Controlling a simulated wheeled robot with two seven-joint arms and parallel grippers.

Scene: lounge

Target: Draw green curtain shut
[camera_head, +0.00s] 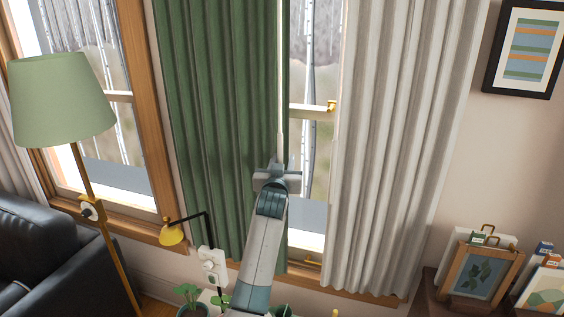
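The green curtain (215,100) hangs in folds over the left part of the middle window. Its right edge reaches about the middle of that window, and a strip of glass (308,150) shows between it and the pale curtain (400,130) on the right. A thin white wand (281,90) hangs along the green curtain's right edge. My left gripper (277,170) is at the lower end of this wand, in front of the curtain edge. The fingertips are small and partly hidden, so I cannot tell whether they grip the wand. My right gripper is not in view.
A floor lamp with a green shade (60,100) and a dark sofa (45,255) stand at left. Framed pictures (480,270) stand on a cabinet at lower right.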

